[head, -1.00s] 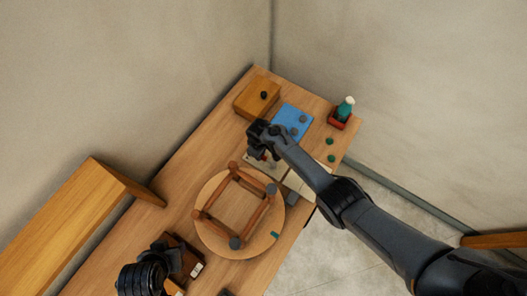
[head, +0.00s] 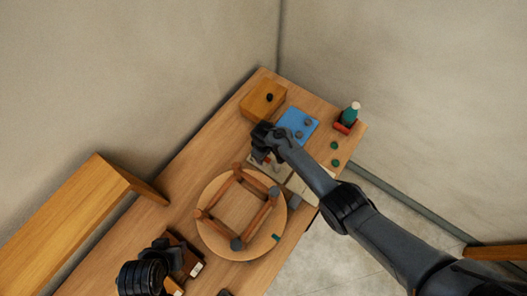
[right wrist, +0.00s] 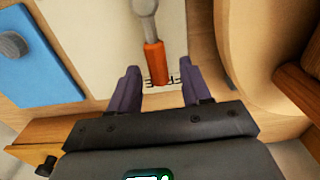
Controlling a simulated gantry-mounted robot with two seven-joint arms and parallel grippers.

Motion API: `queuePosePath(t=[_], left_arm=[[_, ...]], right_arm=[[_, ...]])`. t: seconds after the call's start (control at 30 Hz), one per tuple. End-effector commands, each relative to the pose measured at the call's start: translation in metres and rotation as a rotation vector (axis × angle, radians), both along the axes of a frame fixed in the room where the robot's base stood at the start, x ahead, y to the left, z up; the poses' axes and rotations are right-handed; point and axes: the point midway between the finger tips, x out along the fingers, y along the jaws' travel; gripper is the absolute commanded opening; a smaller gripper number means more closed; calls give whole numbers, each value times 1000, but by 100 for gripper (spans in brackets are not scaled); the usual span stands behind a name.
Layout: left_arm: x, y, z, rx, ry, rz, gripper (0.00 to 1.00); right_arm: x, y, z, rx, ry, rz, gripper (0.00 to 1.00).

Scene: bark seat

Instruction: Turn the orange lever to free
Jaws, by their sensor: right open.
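The orange lever (right wrist: 155,62) shows in the right wrist view as an orange grip on a grey metal shank, over a pale plate (right wrist: 90,40) with dark lettering that is partly covered. My right gripper (right wrist: 161,88) is open, with one dark finger on each side of the lever's grip end and gaps on both sides. In the head view my right gripper (head: 262,150) is over the pale plate (head: 301,188) and hides most of the lever. My left gripper (head: 168,250) is low at the left, near a dark brown box; its jaw opening is unclear.
A round wooden board (head: 216,240) with a square brown frame (head: 222,190) lies close to the plate.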

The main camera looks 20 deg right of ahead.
Motion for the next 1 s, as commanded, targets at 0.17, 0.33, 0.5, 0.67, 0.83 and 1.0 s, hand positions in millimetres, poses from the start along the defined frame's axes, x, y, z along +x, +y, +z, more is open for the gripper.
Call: queuePosePath(t=[0.17,0.33,0.5,0.67,0.83,1.0], left_arm=[[0,0,9,0,0,0,43],[0,0,16,0,0,0,43],[0,0,20,0,0,0,43],[0,0,22,0,0,0,43],[0,0,22,0,0,0,43],[0,0,22,0,0,0,43]], right_arm=[[1,0,20,2,-2,-2,48],[1,0,49,3,-4,0,48],[0,1,76,3,-3,0,48],[0,0,94,2,-1,1,48],[0,0,104,1,1,1,48],[0,0,106,0,0,1,48]])
